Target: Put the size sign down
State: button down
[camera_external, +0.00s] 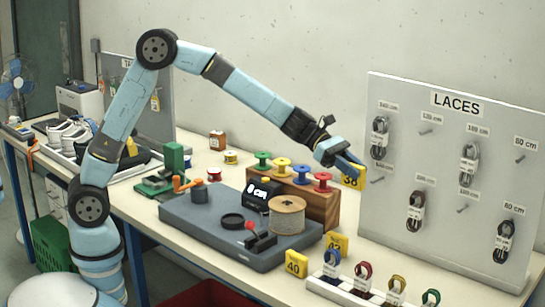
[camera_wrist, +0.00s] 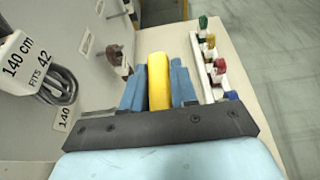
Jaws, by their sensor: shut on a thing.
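My gripper (camera_external: 347,163) is shut on a yellow size sign (camera_external: 353,177), whose number looks like 38. In the wrist view the sign (camera_wrist: 158,82) stands upright between the two blue fingers. In the outside view the held sign is between the wooden spool rack and the LACES board; I cannot tell whether its lower edge touches the table. Two other yellow size signs stand on the table near its front: one marked 40 (camera_external: 296,263) and one behind it (camera_external: 337,243), its number unclear.
The LACES board (camera_external: 450,115) with hanging laces stands at the right. The wooden rack (camera_external: 318,206) with coloured spools is left of my gripper. A white rack (camera_external: 346,292) of coloured lace bundles sits at the front edge. A grey platform (camera_external: 205,235) fills the middle.

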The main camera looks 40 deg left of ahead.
jog(key=w+a+n+t, duration=0.2)
jog(key=w+a+t, duration=0.1)
jog(key=w+a, duration=1.8)
jog(key=w+a+n+t+y, duration=0.1)
jog(key=w+a, duration=0.2)
jog(key=a, duration=1.3)
jog(key=w+a+n+t, duration=0.1)
jog(key=w+a+n, duration=0.1)
jog(key=a, duration=1.5)
jog(key=shift+m, duration=0.3)
jog(key=shift+w+d+f, duration=0.1)
jog(key=shift+d+f, duration=0.1)
jog(key=shift+f, duration=5.8)
jog(key=shift+w+d+f, duration=0.1)
jog(key=shift+d+f, duration=0.05)
jog(key=shift+f, duration=5.85)
jog(key=c, duration=0.9)
grip_release()
jog(key=shift+f, duration=0.1)
